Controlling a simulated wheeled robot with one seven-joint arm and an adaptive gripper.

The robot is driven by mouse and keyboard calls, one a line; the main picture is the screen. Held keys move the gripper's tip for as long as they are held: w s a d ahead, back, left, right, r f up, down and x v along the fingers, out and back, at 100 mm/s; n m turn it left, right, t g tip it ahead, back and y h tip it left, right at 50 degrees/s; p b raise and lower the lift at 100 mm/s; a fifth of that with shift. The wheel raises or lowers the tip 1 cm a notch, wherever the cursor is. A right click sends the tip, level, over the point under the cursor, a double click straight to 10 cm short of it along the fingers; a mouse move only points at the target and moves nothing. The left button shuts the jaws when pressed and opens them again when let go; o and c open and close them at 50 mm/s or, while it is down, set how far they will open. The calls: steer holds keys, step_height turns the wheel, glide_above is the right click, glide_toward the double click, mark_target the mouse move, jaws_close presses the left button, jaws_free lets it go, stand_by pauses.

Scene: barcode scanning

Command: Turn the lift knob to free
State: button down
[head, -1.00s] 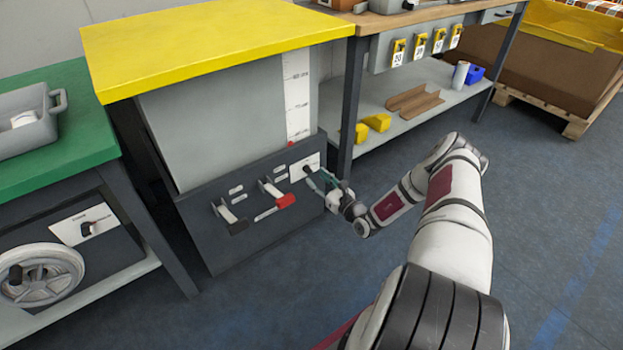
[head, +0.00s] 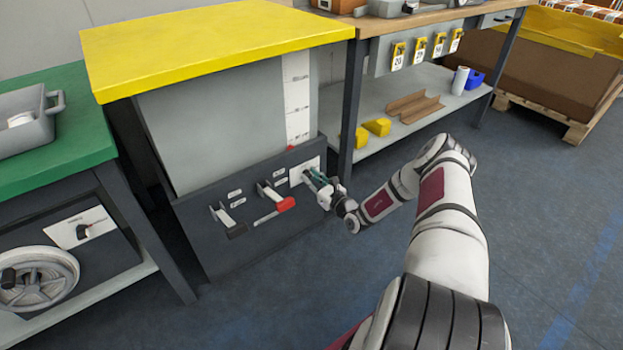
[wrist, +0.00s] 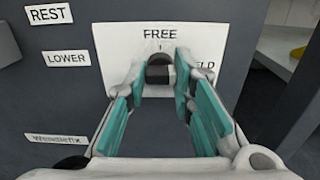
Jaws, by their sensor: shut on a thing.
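The lift knob (wrist: 157,74) is small and dark with a paler part on its right. It stands out from a white label plate (wrist: 110,45) on the dark front panel of the lift. FREE is printed above the knob with a small tick under it; a second word at the right is partly covered by my finger. My gripper (wrist: 162,82), with teal pads, is shut on the knob, one finger at each side. In the head view my gripper (head: 314,179) reaches the plate, and the knob is hidden there. I cannot tell exactly which way the knob points.
Left of the plate are a red-ended lever (head: 285,205) and a dark-ended lever (head: 236,230), labelled LOWER and REST. The yellow lift top (head: 215,40) overhangs the panel. A workbench leg (head: 349,110) stands close on the right. The floor in front is clear.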

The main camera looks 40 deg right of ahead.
steer(key=n+p, duration=0.3)
steer(key=shift+r+n, duration=0.1)
steer(key=shift+n, duration=0.3)
steer(key=n+p, duration=0.3)
steer(key=n, duration=0.2)
steer(key=shift+p, duration=0.35)
steer(key=n+p, duration=0.2)
steer(key=n, duration=0.3)
steer(key=shift+n+p, duration=1)
steer(key=shift+n, duration=1)
steer(key=c, duration=1.4)
jaws_free()
